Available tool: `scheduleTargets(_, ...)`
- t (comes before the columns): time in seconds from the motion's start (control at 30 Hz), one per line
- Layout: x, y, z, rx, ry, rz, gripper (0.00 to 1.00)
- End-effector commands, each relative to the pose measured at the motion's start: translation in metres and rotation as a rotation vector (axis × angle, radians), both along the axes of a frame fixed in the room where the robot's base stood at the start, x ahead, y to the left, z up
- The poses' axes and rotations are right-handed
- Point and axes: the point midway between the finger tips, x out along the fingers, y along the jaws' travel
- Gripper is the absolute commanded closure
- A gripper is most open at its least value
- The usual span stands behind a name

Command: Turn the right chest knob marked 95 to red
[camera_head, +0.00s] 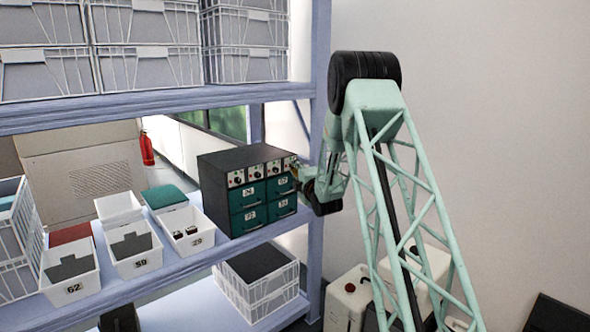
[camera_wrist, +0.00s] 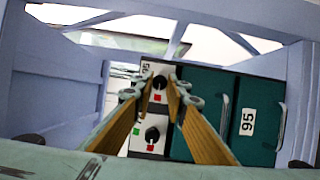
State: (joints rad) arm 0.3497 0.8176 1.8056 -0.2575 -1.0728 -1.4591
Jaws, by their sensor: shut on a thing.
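The dark chest (camera_head: 215,200) with green drawers stands on the shelf in the head view, with a row of knob panels along its top. In the wrist view, the right knob (camera_wrist: 159,82) is black on a white panel, beside a small 95 label. A red mark shows just below it; its pointer direction is too small to tell. My gripper (camera_wrist: 172,92) has its fingers on either side of this knob and is shut on it. In the head view my gripper (camera_head: 299,172) is at the chest's right front corner, its fingertips barely visible.
A neighbouring knob (camera_wrist: 152,135) has green and red marks. A drawer labelled 95 (camera_wrist: 268,100) has a handle. White bins (camera_head: 135,262) stand left of the chest. The shelf's upright post (camera_head: 317,130) is close to my arm. Grey crates (camera_head: 145,68) fill the shelf above.

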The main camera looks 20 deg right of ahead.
Motion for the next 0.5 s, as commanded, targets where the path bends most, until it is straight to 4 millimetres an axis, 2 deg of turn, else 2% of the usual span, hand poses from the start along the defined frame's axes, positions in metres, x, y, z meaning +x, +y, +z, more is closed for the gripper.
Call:
scheduleTargets(0.13, 0.0004, 0.0003, 0.0009, 0.000, -0.001, 0.000, 0.97)
scheduleTargets(0.17, 0.0004, 0.0003, 0.0009, 0.000, -0.001, 0.000, 0.84)
scheduleTargets(0.3, 0.0003, 0.0002, 0.0007, 0.000, -0.001, 0.000, 0.73)
scheduleTargets(0.5, 0.0002, 0.0001, 0.0004, 0.001, 0.000, 0.000, 0.73)
